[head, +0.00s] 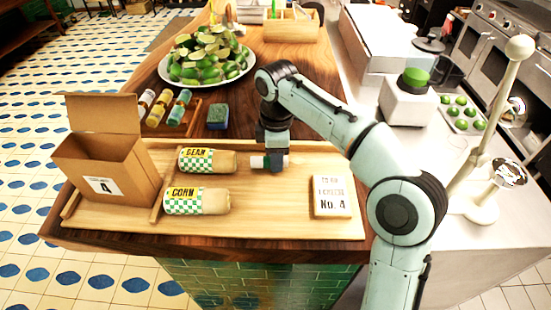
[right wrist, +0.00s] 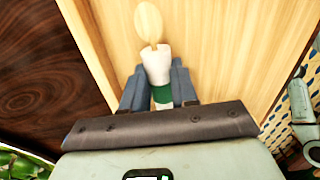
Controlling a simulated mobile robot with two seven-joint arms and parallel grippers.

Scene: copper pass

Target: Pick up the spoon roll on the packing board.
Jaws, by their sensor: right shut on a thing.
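The spoon roll (head: 257,161) is a small whitish roll beside the bean pack on the packing board (head: 270,222). In the right wrist view the spoon roll (right wrist: 156,68) shows a pale wooden spoon head, a white wrap and a green band. My right gripper (head: 276,164) points down over the board, and its fingers (right wrist: 160,92) are shut on the roll from both sides. The gripper hides part of the roll in the head view. I cannot tell whether the roll touches the board. My left gripper is not in view.
On the board are an open cardboard box (head: 105,158), a bean pack (head: 220,161), a corn pack (head: 212,201) and a card marked No. 4 (head: 333,197). Behind stand a sponge (head: 217,117), several small bottles (head: 162,107) and a plate of limes (head: 206,58).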

